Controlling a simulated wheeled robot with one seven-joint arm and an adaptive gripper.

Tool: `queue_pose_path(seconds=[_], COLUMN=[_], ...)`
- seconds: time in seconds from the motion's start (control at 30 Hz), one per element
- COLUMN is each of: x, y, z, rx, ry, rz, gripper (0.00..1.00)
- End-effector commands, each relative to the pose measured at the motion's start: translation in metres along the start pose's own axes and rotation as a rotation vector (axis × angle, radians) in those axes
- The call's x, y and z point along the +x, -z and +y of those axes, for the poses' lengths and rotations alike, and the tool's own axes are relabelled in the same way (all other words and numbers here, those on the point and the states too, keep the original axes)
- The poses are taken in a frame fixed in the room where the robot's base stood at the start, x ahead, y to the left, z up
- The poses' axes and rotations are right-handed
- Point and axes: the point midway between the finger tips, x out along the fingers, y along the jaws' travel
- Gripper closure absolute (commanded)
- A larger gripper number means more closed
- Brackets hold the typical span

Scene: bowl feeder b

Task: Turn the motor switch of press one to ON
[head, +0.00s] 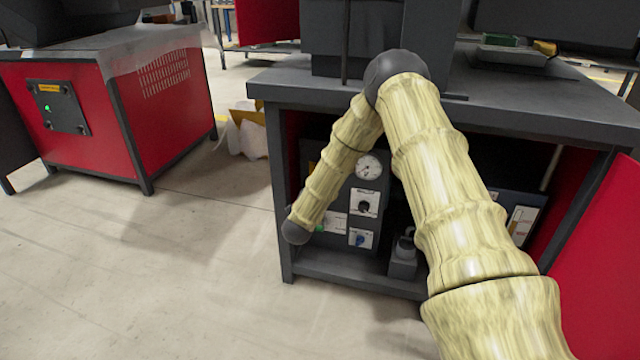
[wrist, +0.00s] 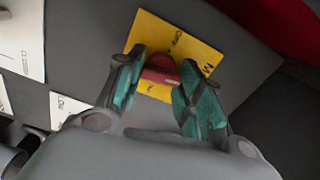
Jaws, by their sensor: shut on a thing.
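In the wrist view a red switch knob (wrist: 160,77) sits on a yellow plate (wrist: 150,32) with black lettering, fixed to a dark grey panel (wrist: 90,45). My gripper (wrist: 160,67) has its two teal-padded fingers on either side of the knob and is shut on it. The lettering is partly covered and too small to read fully, so I cannot tell the switch position. In the head view my arm reaches down to the panel (head: 375,188) inside the press cabinet. My gripper and the knob are hidden there behind my arm.
A red cabinet (head: 170,110) stands to the left; the floor between is mostly clear.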

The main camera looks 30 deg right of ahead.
Motion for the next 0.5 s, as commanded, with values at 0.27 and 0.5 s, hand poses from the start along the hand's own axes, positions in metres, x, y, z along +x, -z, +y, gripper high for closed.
queue_pose_path(seconds=[0.27,0.5], x=[-0.0005,-0.0006], y=[0.0009,0.0005], z=[0.0023,0.0027], rx=[0.123,0.162], ry=[-0.003,-0.003], rz=[0.001,0.000], gripper=[0.87,0.87])
